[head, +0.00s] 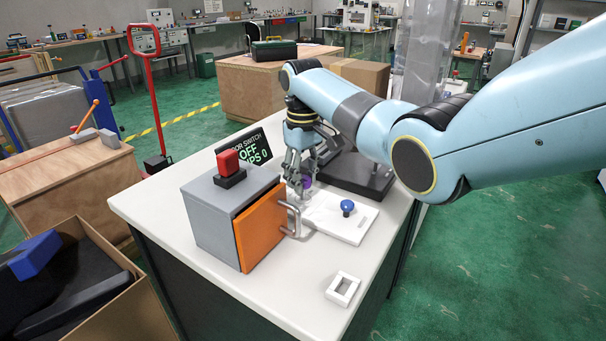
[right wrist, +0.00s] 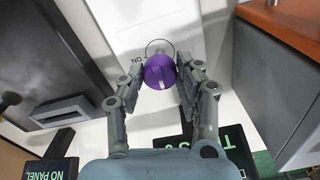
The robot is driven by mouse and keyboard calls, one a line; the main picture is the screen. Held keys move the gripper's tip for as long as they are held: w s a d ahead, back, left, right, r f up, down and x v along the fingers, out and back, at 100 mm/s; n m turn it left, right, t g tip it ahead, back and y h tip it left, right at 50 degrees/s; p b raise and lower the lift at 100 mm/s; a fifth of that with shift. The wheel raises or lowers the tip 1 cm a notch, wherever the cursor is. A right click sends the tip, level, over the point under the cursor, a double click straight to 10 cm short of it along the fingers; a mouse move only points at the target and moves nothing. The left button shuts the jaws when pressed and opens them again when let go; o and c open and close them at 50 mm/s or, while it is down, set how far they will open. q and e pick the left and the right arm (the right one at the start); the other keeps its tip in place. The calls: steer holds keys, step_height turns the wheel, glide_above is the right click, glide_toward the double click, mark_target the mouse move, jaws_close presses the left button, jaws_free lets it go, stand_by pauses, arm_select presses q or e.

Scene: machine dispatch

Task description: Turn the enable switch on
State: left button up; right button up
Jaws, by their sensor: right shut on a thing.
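My right gripper (head: 303,186) is shut on a purple knob (head: 307,182) at the far left end of a white plate (head: 335,228) on the white table. In the right wrist view the purple knob (right wrist: 160,72) sits between the two fingertips of my gripper (right wrist: 161,76), with a pale mark on its face. Lettering starting with "NO" shows beside it, partly hidden. A blue knob (head: 347,207) stands on the same plate, nearer the camera. A black display (head: 252,152) reads "OFF" in its middle line; other lines are partly hidden. My left gripper is not in view.
A grey box (head: 215,215) with an orange door (head: 262,228) and metal handle (head: 290,218) stands left of the plate. A red button block (head: 229,168) is on top. A small white frame (head: 342,289) lies at the front right. A dark stand (head: 352,176) is behind.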

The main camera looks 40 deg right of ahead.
steer(key=m+p, duration=0.3)
steer(key=shift+r, duration=0.2)
steer(key=m+p, duration=0.2)
steer(key=m, duration=0.2)
steer(key=shift+p, duration=0.3)
steer(key=m+p, duration=0.1)
steer(key=m, duration=0.3)
steer(key=shift+f+m+p, duration=0.1)
steer(key=shift+m+p, duration=0.2)
steer(key=m+p, duration=0.1)
steer(key=m, duration=0.4)
steer(key=shift+m, duration=0.3)
steer(key=o, duration=1.1)
steer(key=shift+f, duration=0.1)
steer(key=shift+o, duration=0.2)
